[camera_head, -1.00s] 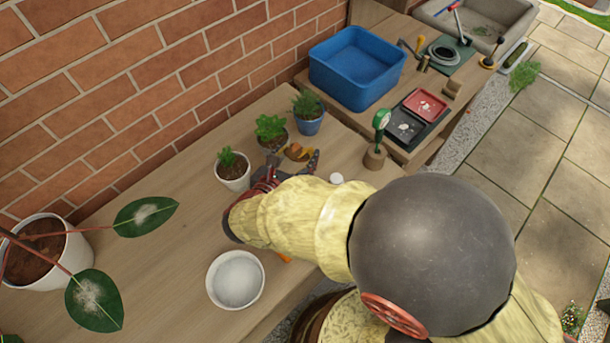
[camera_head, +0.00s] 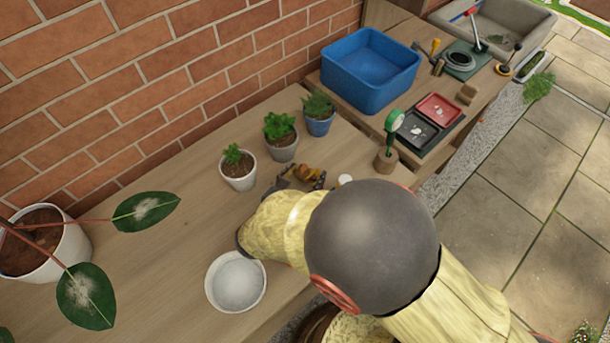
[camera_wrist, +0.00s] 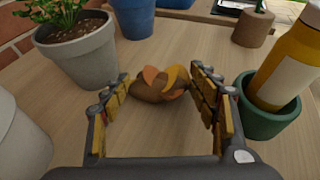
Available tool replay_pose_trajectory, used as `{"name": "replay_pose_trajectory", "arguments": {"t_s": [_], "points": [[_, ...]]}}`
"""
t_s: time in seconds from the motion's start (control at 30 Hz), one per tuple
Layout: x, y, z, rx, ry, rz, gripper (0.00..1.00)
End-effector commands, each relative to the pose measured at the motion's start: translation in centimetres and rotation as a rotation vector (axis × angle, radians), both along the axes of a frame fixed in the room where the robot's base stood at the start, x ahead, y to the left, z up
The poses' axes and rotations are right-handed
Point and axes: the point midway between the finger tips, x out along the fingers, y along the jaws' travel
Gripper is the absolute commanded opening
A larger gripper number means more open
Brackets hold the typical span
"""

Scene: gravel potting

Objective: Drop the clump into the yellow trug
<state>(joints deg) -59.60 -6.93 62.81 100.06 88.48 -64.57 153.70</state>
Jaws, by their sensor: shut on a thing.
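The clump (camera_head: 308,173), a brown lump with orange, petal-like pieces, is at my gripper's fingertips over the wooden bench. In the wrist view, the clump (camera_wrist: 158,86) lies between the two yellow-padded fingers. My gripper (camera_wrist: 160,76) is shut on it. In the head view my gripper (camera_head: 298,180) is partly hidden by my own arm. I cannot tell how far the clump is above the bench top. No yellow trug can be made out in either view.
Three potted plants, the middle one (camera_head: 281,138) grey, stand behind my gripper. A yellow bottle (camera_wrist: 292,65) in a green pot (camera_wrist: 262,112) stands close on the right. A white bowl (camera_head: 236,282) is at the front left; a blue tub (camera_head: 368,80) stands farther back.

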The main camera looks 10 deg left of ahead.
Motion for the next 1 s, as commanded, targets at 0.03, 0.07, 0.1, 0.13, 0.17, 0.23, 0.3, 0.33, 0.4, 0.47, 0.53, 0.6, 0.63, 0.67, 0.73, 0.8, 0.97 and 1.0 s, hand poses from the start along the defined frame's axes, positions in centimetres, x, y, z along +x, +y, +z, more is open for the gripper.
{"name": "replay_pose_trajectory", "arguments": {"t_s": [0.03, 0.07, 0.1, 0.13, 0.17, 0.23, 0.3, 0.33, 0.4, 0.47, 0.53, 0.6, 0.63, 0.67, 0.73, 0.8, 0.97, 1.0], "points": [[0.00, -0.01, 0.01, 0.000, 0.000, 0.000, 0.35], [-0.01, -0.01, -0.03, 0.000, 0.000, 0.000, 0.35], [0.00, -0.01, -0.13, 0.000, 0.000, 0.000, 0.35], [0.00, -0.01, -0.23, 0.000, 0.000, 0.000, 0.35], [0.00, -0.01, -0.31, 0.000, 0.000, 0.000, 0.35], [-0.01, -0.02, -0.31, 0.000, 0.000, 0.000, 0.61], [-0.01, -0.02, -0.26, 0.000, 0.000, 0.000, 0.66], [-0.01, -0.02, -0.25, 0.000, 0.000, 0.000, 0.67], [-0.01, -0.01, -0.25, 0.000, 0.000, 0.000, 0.71], [-0.01, -0.01, -0.25, 0.000, 0.000, 0.000, 0.75], [0.00, -0.01, -0.24, 0.000, 0.000, 0.000, 0.78], [0.00, -0.01, -0.24, 0.000, 0.000, 0.000, 0.78], [0.00, -0.01, -0.24, 0.000, 0.000, 0.000, 0.78], [0.00, -0.01, -0.24, 0.000, 0.000, 0.000, 0.78], [0.00, -0.01, -0.24, 0.000, 0.000, 0.000, 0.78], [0.00, -0.01, -0.23, 0.000, 0.000, 0.000, 0.78], [-0.07, 0.02, 0.27, -0.001, 0.000, 0.000, 0.78], [-0.59, 0.29, 0.45, 0.000, 0.000, 0.002, 0.78]]}}
